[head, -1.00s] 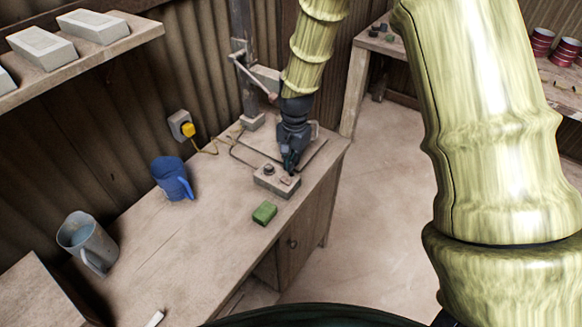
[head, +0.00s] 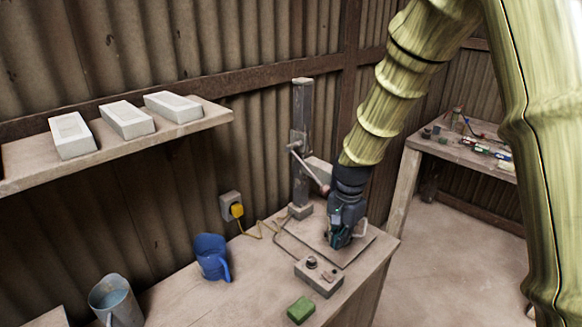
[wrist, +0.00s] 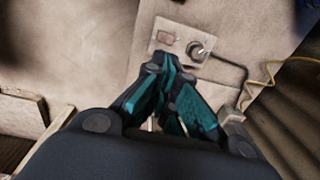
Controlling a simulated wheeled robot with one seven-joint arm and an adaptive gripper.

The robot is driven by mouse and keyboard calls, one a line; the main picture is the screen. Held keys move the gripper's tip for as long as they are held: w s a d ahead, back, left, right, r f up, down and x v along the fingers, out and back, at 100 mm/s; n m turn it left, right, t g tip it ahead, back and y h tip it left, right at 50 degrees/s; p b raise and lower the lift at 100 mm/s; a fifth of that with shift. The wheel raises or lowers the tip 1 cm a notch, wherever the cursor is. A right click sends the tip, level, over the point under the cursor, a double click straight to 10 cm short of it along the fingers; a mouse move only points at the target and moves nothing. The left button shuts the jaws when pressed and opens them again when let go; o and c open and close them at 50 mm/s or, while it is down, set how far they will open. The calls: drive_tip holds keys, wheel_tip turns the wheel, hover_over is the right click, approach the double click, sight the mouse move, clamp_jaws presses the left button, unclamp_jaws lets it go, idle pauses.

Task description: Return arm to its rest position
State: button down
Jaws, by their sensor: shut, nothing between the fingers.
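My gripper (head: 340,236) is at the lower end of my raised, bent arm, over the press base plate (head: 352,250) on the bench. It points down and its fingers are closed with nothing between them. In the wrist view the closed teal fingertips (wrist: 166,66) show near a control box (wrist: 181,47) with a dark knob and a reddish button. In the head view the control box (head: 318,279) sits in front of the plate, apart from the gripper. The tile press (head: 301,150), a grey post with a lever, stands just behind and left of the gripper.
A blue jug (head: 211,257), a grey metal jug (head: 113,303) and a green block (head: 301,310) stand on the bench. A shelf (head: 205,123) with white blocks is on the left wall. A yellow plug (head: 237,210) sits in a wall socket. Open floor lies right of the bench.

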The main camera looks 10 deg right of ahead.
drive_tip(key=s+f+n, duration=0.1)
drive_tip(key=s+f, duration=0.1)
drive_tip(key=f, duration=0.2)
drive_tip(key=s+f, duration=0.2)
drive_tip(key=f, duration=0.3)
drive_tip(key=s+f+n, duration=0.1)
drive_tip(key=s+f, duration=0.1)
drive_tip(key=f, duration=0.3)
drive_tip(key=shift+s+n, duration=0.25)
drive_tip(key=shift+n, duration=0.05)
drive_tip(key=s+f+n+b, duration=0.2)
drive_tip(key=s+f+n, duration=0.2)
drive_tip(key=s+f, duration=0.8)
drive_tip(key=s+f+n+b, duration=0.1)
drive_tip(key=s+f+n, duration=0.2)
drive_tip(key=s+f, duration=0.9)
drive_tip(key=s, duration=0.6)
drive_tip(key=shift+d+n+b, duration=0.15)
drive_tip(key=shift+n+b, duration=0.25)
